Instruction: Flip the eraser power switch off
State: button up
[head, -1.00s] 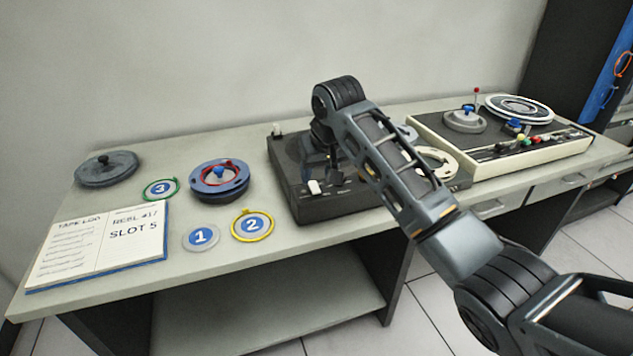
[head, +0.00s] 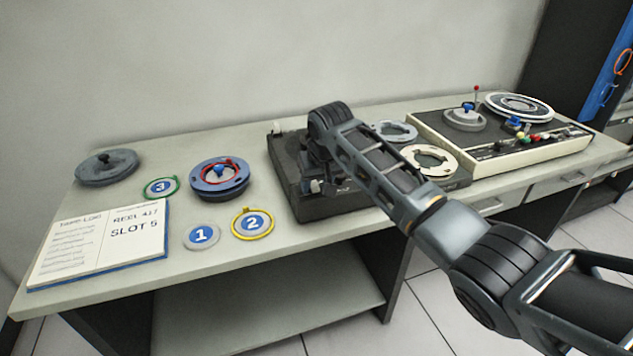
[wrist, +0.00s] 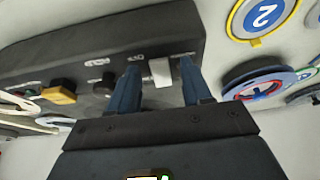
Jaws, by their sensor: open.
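The dark machine (head: 290,165) sits mid-table in the head view, with a white switch at its front that shows between my fingers in the wrist view (wrist: 162,72). The small labels by it are too blurred to read surely. My gripper (wrist: 160,80) is open, with one blue-grey finger on each side of the white switch. I cannot tell whether either finger touches it. In the head view my gripper (head: 322,180) is low over the machine's front left part and mostly hides the switch.
In the wrist view a dark knob (wrist: 105,83) and a yellow-orange knob (wrist: 60,95) stand beside the switch. Pale reels (head: 430,160) lie at the machine's right. Numbered discs (head: 202,236), a blue reel (head: 219,190) and an open log book (head: 98,246) lie to the left.

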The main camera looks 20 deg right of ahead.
grip_shut()
dwell(0.3)
